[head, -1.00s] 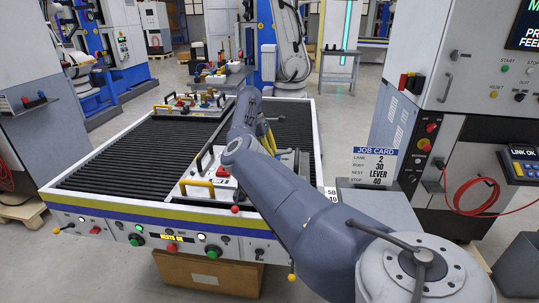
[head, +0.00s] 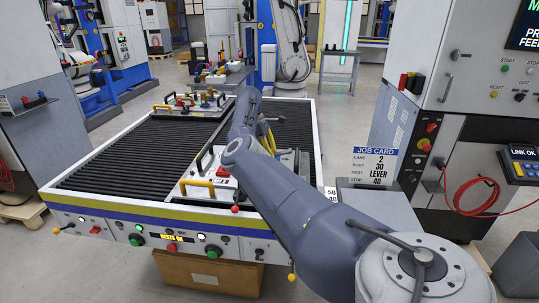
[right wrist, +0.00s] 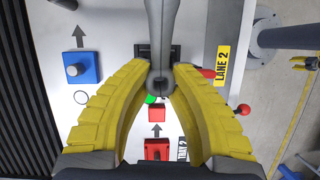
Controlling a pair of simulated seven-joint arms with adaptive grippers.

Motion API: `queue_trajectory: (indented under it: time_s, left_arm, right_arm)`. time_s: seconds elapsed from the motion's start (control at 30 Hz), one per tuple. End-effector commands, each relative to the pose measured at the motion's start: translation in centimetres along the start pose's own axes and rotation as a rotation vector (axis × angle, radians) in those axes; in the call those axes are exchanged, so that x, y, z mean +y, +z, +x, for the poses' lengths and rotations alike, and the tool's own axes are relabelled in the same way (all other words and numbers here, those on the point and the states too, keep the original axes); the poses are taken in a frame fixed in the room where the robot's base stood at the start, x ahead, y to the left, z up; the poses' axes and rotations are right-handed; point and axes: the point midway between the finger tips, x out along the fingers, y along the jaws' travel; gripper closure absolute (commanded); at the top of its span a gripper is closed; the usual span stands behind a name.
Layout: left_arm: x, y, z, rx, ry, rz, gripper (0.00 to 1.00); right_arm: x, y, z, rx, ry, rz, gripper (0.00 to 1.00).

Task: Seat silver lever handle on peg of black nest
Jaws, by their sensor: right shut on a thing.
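The silver lever handle (right wrist: 163,35) is in the right wrist view, its arm running up to the top edge and its rounded hub (right wrist: 161,84) between the fingers. My right gripper (right wrist: 162,77) has yellow fingers shut on this hub. The black nest (right wrist: 143,51) shows on both sides of the lever, below it on the white plate. Its peg is hidden, and I cannot tell whether the hub touches the nest. In the head view my right gripper (head: 267,140) is mostly behind my own arm, over the tray. My left gripper is in no view.
The white fixture tray (head: 197,190) has yellow handles and lies on black rollers. A blue block (right wrist: 82,68) and a red block (right wrist: 158,149) stand on it near the gripper. A green dot (right wrist: 150,99) shows beside the hub. A second tray (head: 188,109) stands farther back.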

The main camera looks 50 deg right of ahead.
Motion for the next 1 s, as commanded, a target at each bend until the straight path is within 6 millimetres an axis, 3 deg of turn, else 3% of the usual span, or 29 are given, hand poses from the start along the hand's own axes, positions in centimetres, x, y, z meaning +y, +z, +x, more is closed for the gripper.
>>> queue_trajectory:
  time_s: [1.0]
  left_arm:
    - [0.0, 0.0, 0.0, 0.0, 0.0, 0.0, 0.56]
  right_arm:
    - [0.1, -0.7, 2.0, 0.0, 0.0, 0.001, 1.0]
